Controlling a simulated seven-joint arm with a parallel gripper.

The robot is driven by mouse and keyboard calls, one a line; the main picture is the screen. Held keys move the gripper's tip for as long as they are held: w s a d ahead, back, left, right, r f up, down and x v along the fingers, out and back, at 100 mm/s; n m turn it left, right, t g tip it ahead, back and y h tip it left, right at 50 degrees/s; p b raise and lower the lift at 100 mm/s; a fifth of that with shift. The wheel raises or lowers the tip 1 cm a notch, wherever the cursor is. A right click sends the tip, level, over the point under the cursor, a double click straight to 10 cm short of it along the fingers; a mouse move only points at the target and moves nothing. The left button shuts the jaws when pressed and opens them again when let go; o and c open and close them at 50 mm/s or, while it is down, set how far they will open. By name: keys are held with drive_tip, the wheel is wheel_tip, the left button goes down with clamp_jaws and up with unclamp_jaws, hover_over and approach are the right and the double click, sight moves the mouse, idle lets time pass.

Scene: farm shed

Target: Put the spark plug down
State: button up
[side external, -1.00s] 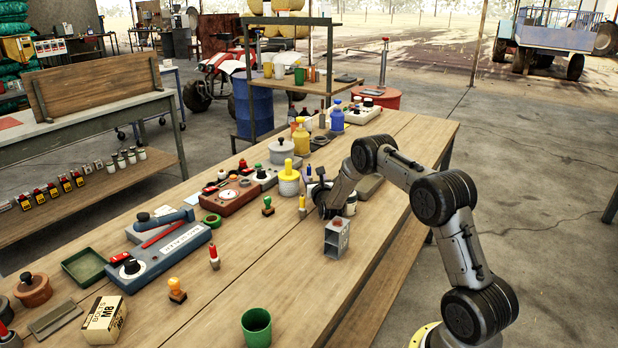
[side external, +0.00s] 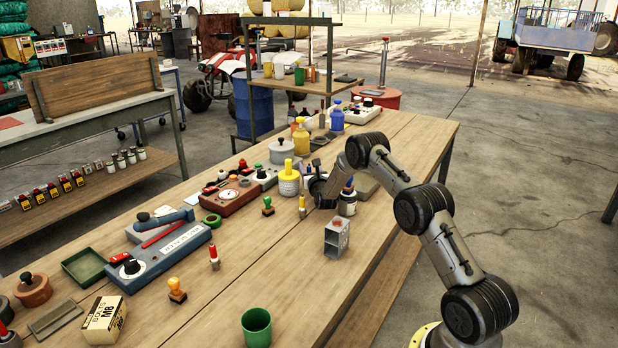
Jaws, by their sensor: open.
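My gripper (side external: 316,176) is at the far end of my arm, low over the middle of the long wooden table (side external: 240,285). It is open, but its fingertips are small and mostly hidden behind my dark wrist. I cannot make out a spark plug for certain among the small items around it. A small grey metal holder (side external: 337,240) stands nearer the camera, apart from the gripper.
A yellow-topped pot (side external: 289,183) and a small yellow-topped item (side external: 302,207) stand left of my gripper. A red-brown box (side external: 232,197), a blue-grey device (side external: 160,258) and a green cup (side external: 256,326) stand further left and nearer. The right table strip beside the holder is clear.

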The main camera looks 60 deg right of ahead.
clamp_jaws()
drive_tip(key=shift+r, duration=0.15)
idle(0.4)
